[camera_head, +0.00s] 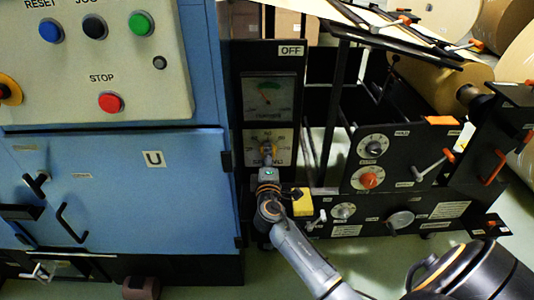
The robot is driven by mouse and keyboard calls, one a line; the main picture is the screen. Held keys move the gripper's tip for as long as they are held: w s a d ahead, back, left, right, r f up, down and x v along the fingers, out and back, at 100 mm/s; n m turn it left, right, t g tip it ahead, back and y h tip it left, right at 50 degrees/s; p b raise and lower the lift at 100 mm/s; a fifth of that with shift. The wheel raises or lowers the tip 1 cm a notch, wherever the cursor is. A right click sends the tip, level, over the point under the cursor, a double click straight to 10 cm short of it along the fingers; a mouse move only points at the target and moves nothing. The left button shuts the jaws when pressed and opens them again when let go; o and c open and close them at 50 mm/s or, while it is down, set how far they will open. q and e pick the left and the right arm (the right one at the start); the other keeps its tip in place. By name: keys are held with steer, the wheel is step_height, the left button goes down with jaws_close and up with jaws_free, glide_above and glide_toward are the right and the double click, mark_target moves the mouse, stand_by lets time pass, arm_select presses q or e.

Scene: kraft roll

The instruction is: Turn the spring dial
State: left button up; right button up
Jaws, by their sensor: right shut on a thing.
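The spring dial (258,139) sits on a pale, scaled plate under a gauge on a narrow black panel in the middle of the view. My right gripper (267,160) reaches up to it from below and is shut on its knob. The gripper hides most of the knob and part of the label below it, so I cannot read the dial's setting. My left gripper is not in view.
The gauge (270,97) is above the dial, with an OFF sign (291,50) higher up. A blue cabinet (110,190) with push buttons stands at left. A black machine frame (400,120) with other dials, levers and kraft rolls (435,90) is at right. A yellow block (302,202) is close to my right wrist.

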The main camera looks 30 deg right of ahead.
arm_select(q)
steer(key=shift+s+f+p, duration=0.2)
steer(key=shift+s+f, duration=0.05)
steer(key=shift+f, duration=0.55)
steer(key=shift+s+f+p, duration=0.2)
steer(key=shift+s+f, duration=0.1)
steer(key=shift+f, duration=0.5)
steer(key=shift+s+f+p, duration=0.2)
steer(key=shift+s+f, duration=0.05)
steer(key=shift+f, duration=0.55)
arm_select(e)
steer(key=shift+f+n, duration=0.1)
steer(key=shift+n, duration=1.6)
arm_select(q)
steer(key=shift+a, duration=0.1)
arm_select(e)
steer(key=o, duration=1.1)
steer(key=shift+o, duration=0.2)
steer(key=v, duration=1.2)
steer(key=shift+s, duration=0.1)
